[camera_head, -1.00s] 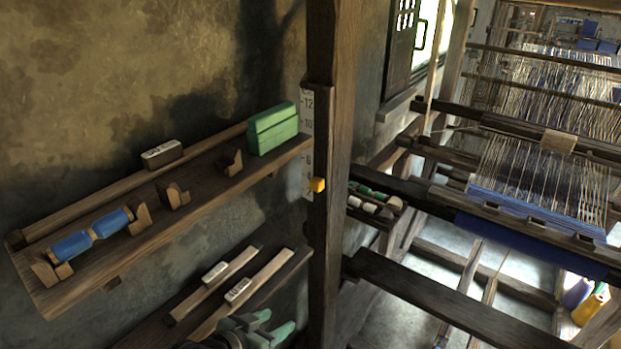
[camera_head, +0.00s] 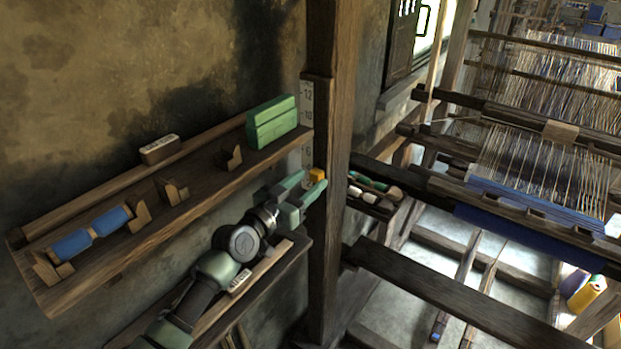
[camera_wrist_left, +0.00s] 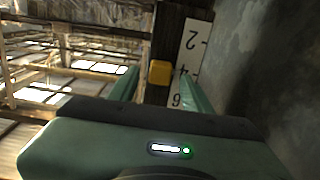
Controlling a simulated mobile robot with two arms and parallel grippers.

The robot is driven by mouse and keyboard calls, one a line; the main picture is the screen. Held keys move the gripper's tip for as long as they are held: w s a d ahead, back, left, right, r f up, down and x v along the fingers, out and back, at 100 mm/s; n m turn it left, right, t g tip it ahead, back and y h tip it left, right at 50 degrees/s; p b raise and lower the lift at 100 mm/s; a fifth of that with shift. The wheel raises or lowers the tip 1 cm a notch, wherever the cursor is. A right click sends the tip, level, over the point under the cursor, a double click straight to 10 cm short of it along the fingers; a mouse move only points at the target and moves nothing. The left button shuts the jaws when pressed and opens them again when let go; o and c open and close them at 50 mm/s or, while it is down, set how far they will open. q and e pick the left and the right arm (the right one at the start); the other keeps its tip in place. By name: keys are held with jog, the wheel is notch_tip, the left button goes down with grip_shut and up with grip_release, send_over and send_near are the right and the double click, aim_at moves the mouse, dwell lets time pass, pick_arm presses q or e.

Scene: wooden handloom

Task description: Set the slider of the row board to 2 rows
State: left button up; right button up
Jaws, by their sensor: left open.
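The row board (camera_head: 307,112) is a pale numbered scale on the wooden post. Its small orange-yellow slider (camera_head: 317,174) sits low on it. In the left wrist view, the slider (camera_wrist_left: 159,73) is about level with the 4 on the scale (camera_wrist_left: 192,50); the 2 and 6 also show. My left gripper (camera_head: 312,179) is open, with its green fingers at the post by the slider. In the wrist view, the fingertips (camera_wrist_left: 159,78) lie on either side of the slider; I cannot tell whether they touch it. My right gripper is not in view.
A lower shelf lies under my left arm. The loom (camera_head: 530,150) stands right of the post, with a small spool tray (camera_head: 372,203) between them.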

pick_arm(q)
jog(key=shift+w+d, duration=0.4)
jog(key=shift+w, duration=0.15)
grip_shut()
dwell(1.1)
